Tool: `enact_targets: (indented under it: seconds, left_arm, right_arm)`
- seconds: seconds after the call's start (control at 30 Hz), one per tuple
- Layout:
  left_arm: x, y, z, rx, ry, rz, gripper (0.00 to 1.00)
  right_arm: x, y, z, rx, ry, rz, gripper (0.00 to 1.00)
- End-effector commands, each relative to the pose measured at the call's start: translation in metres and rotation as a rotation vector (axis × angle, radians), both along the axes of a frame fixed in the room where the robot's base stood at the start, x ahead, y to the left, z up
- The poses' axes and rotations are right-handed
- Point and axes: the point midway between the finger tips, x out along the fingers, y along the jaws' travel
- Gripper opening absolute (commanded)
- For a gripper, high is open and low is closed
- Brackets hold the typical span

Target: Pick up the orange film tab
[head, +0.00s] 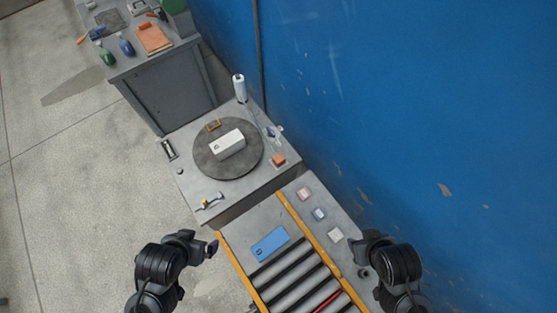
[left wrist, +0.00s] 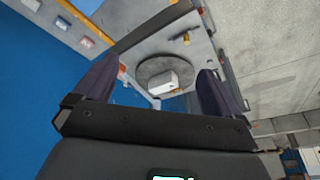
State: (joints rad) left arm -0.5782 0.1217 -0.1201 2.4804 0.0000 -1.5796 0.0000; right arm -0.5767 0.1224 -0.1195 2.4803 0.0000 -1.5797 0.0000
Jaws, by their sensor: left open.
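No piece is clearly recognisable as the orange film tab. My left gripper (head: 212,249) is open and empty, in front of the table and left of the roller conveyor. My right gripper (head: 362,272) is right of the conveyor; its finger opening is not clear.
A blue flat piece (head: 270,244) lies at the conveyor's far end. Several small blocks (head: 319,214) line the ledge to its right. A blue wall (head: 400,120) closes the right side.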

Motion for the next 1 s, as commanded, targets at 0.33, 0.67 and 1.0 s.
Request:
enact_targets:
  seconds: [0.33,0.67,1.0]
  left_arm:
    - [-0.001,0.0,-0.001,0.0,0.003,0.0,0.84]
    - [-0.001,-0.001,-0.001,-0.002,0.003,-0.003,0.79]
    - [0.025,-0.005,0.006,0.131,-0.152,-0.39,0.79]
  right_arm:
    - [-0.003,0.0,-0.002,0.001,0.007,0.0,0.43]
    - [-0.002,0.001,-0.001,0.004,0.007,-0.002,0.43]
    - [-0.001,0.001,-0.001,0.004,0.004,-0.003,0.43]
